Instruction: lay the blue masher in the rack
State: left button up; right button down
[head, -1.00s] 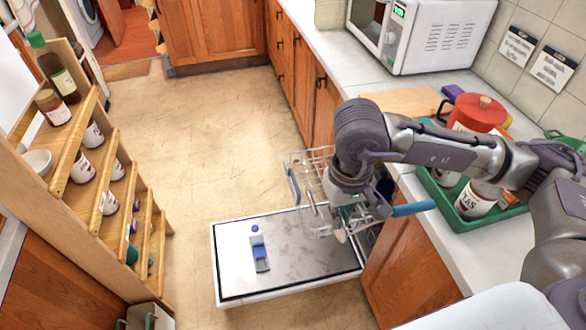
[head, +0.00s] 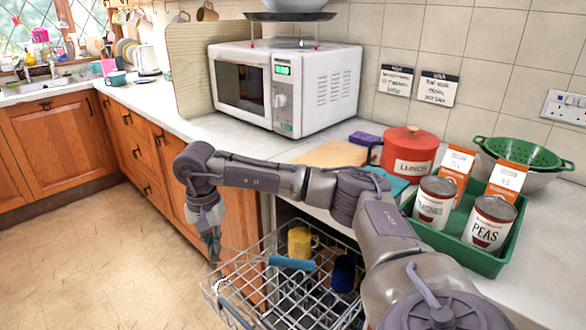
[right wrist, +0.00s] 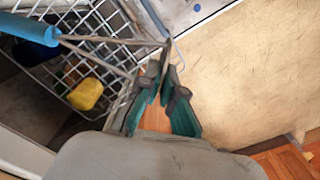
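The blue masher's handle (head: 291,263) shows over the wire rack (head: 262,300) in the head view, lying roughly level. In the right wrist view the blue handle (right wrist: 36,28) is at the upper left, and its thin metal shafts run to my fingertips. My right gripper (head: 214,258) points down at the rack's left edge. Its teal-padded fingers (right wrist: 164,68) come together at the tips, around the masher's metal part. The grip point itself is partly hidden. I cannot tell whether the masher touches the rack. My left gripper is not in view.
A yellow mug (head: 301,242) and a dark blue mug (head: 343,272) stand in the rack. The counter right of it holds a green tray (head: 487,262) with cans and boxes, a red pot (head: 407,152) and a microwave (head: 287,88). Floor (head: 110,240) at left is clear.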

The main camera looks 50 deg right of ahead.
jog(key=w+d+f+m+b, duration=0.3)
jog(key=d+f+m+b, duration=0.2)
jog(key=d+f+b, duration=0.35)
jog(key=m+b, duration=0.3)
send_over(253, 279)
notch_tip(253, 279, down, 3)
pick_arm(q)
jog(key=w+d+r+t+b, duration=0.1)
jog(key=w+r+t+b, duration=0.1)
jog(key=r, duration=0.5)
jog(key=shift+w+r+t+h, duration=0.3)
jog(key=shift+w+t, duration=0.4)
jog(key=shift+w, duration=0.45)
pick_arm(e)
jog(key=shift+d+f, duration=0.1)
jog(key=shift+f, duration=4.95)
jog(key=shift+f, duration=0.15)
jog(key=c, duration=1.3)
grip_release()
